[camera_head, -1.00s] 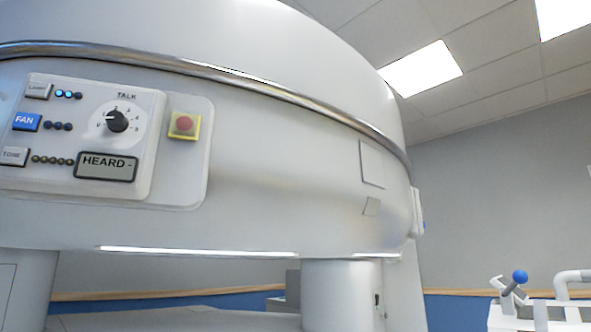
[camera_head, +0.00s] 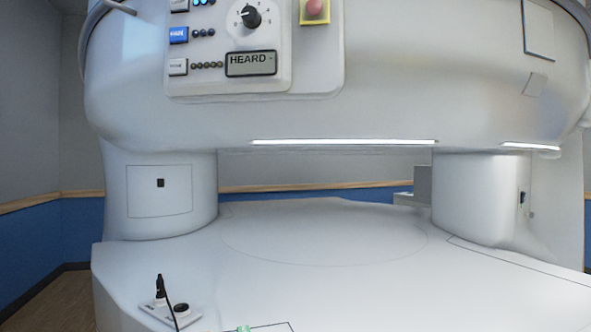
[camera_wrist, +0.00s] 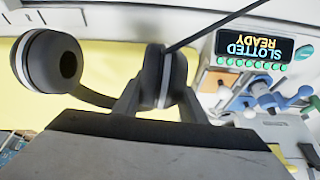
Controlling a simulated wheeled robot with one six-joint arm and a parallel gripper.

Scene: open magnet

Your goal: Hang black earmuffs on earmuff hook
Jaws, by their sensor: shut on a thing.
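The black earmuffs show in the wrist view, with one round cup (camera_wrist: 50,62) at the upper left, its dark hollow facing right. The other cup (camera_wrist: 163,77) is between the fingers of my gripper (camera_wrist: 160,100), which is shut on the earmuffs. Part of the black band runs from the left cup toward the fingers; the rest is hidden. A thin dark strip rises from the held cup to the top right; I cannot tell whether it is part of the earmuffs. My gripper is not in the head view. I cannot make out the earmuff hook in either view.
The white magnet body (camera_head: 400,110) with a control panel (camera_head: 232,45) overhangs a wide white base (camera_head: 330,250). A small plate with black fittings (camera_head: 170,308) sits at its lower left. The wrist view shows a lit "SLOTTED READY" display (camera_wrist: 256,45), blue fittings (camera_wrist: 270,100) and a yellow surface.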

